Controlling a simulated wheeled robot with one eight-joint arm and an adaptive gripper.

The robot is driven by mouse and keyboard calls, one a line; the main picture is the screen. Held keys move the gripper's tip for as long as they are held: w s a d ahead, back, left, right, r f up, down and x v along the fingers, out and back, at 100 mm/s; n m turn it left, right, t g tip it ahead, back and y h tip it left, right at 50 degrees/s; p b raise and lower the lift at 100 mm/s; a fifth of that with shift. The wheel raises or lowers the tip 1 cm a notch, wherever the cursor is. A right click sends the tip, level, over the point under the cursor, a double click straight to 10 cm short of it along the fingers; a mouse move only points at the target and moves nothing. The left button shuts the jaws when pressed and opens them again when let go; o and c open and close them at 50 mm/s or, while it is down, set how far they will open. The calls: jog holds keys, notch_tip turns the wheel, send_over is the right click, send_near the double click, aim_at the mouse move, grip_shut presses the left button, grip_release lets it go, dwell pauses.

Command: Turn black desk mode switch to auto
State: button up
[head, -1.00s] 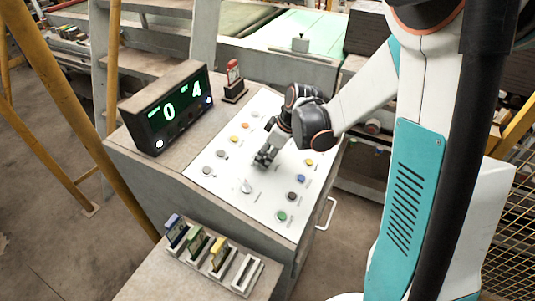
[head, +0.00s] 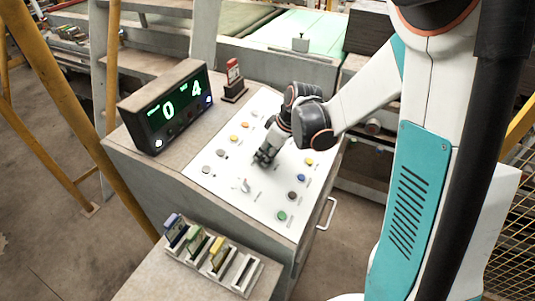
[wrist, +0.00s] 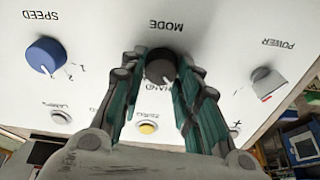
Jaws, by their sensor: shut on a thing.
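The black mode switch (wrist: 160,68) is a round knob on the white panel, under the upside-down word MODE in the wrist view. The label HAND shows partly beside it. I cannot read an AUTO label, and the knob's pointer is not clear. My gripper (wrist: 159,74) is shut on the knob, with a grey and teal finger on each side. In the head view my gripper (head: 263,158) reaches down to the middle of the white desk panel (head: 222,182) and hides the knob.
A blue speed knob (wrist: 46,56) and a grey power switch (wrist: 266,82) flank the black knob. A yellow button (wrist: 148,127) lies close by. A display box (head: 168,110) reads 0 and 4 at the back left. A card rack (head: 212,257) stands in front.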

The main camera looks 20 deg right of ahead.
jog(key=m+b, duration=0.2)
jog(key=m, duration=0.3)
jog(key=shift+f+h, duration=0.1)
jog(key=shift+h, duration=0.2)
jog(key=m+b, duration=0.1)
jog(key=m, duration=0.3)
jog(key=shift+m+h, duration=0.3)
jog(key=shift+m, duration=0.1)
jog(key=m+b, duration=0.1)
jog(key=m, duration=0.3)
jog(key=shift+d+m+h, duration=0.1)
jog(key=shift+m+h, duration=0.2)
jog(key=m+b, duration=0.1)
jog(key=m, duration=0.3)
jog(key=shift+m, duration=0.3)
jog(key=o, duration=1)
